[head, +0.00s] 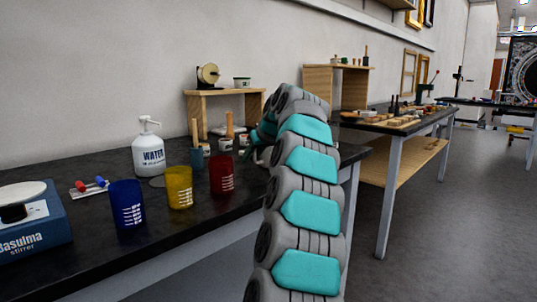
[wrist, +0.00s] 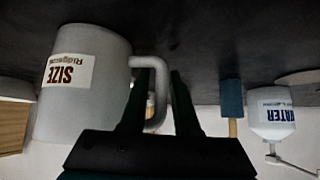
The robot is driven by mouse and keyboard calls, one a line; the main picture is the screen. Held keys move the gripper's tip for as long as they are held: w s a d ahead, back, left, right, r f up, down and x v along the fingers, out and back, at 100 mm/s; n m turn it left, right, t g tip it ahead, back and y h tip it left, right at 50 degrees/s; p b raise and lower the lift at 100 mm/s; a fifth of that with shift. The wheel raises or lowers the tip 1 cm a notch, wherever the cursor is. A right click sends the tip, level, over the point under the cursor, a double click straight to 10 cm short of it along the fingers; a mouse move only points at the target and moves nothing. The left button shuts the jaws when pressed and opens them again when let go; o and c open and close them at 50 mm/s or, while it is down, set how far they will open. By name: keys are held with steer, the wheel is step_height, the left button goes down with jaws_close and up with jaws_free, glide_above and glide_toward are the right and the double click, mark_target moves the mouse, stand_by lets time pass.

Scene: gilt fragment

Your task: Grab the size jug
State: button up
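The size jug (wrist: 85,95) is a pale grey jug with a "SIZE" label, seen upside down at the left of the wrist view. Its handle (wrist: 148,62) points right, toward my gripper (wrist: 158,78). The two dark fingers are apart, one on either side of the handle's outer part in the picture. I see no clear contact, and the depth between fingers and handle is hard to judge. In the head view my arm hides the gripper, and I cannot make out the jug there.
A water bottle (head: 148,155) stands on the dark bench (head: 75,235), also at right in the wrist view (wrist: 270,112). Blue (head: 127,203), yellow (head: 179,187) and red (head: 221,174) beakers line the front. A stirrer (head: 35,222) is at left. A small wooden shelf (head: 192,107) stands behind.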

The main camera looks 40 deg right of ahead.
jaws_close()
stand_by(1.4)
